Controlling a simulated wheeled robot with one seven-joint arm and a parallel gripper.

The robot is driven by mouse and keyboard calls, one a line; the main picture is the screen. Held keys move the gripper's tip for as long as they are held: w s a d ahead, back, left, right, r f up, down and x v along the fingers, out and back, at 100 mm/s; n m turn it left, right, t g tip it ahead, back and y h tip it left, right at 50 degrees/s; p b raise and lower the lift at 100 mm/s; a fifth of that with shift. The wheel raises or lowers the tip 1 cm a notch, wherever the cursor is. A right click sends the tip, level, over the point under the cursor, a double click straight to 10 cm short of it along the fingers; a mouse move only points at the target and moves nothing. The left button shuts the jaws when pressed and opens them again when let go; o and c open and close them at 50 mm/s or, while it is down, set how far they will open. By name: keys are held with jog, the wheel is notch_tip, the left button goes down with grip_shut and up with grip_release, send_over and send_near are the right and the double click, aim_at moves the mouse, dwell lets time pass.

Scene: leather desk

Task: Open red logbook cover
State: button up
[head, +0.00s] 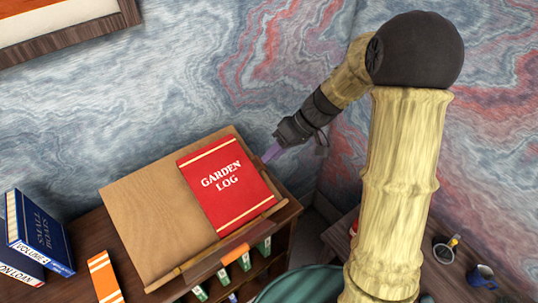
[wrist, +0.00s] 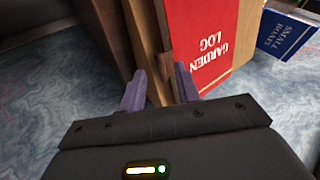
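The red logbook (head: 227,182), titled "Garden Log", lies closed on the right part of a slanted tan board (head: 150,215) on the desk. My gripper (head: 271,153) is at the right edge of the board, near the logbook's upper right side. In the wrist view the red cover (wrist: 205,35) fills the upper middle, with its lettering upside down. My gripper's two purple fingers (wrist: 160,90) are apart, with the edge of the wooden board in view between and beyond them. I cannot tell whether they touch the board or cover.
Blue books (head: 38,235) stand at the left, and an orange book (head: 104,278) lies near the board's lower left. Green-labelled items (head: 224,277) sit in slots below the board. A blue mug (head: 483,277) and a dark cup (head: 445,250) are at the right. A marbled wall (head: 220,80) rises behind.

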jog(key=x, duration=0.2)
jog(key=shift+a+f, duration=0.2)
jog(key=shift+f, duration=0.05)
grip_shut()
jog(key=shift+r, duration=0.15)
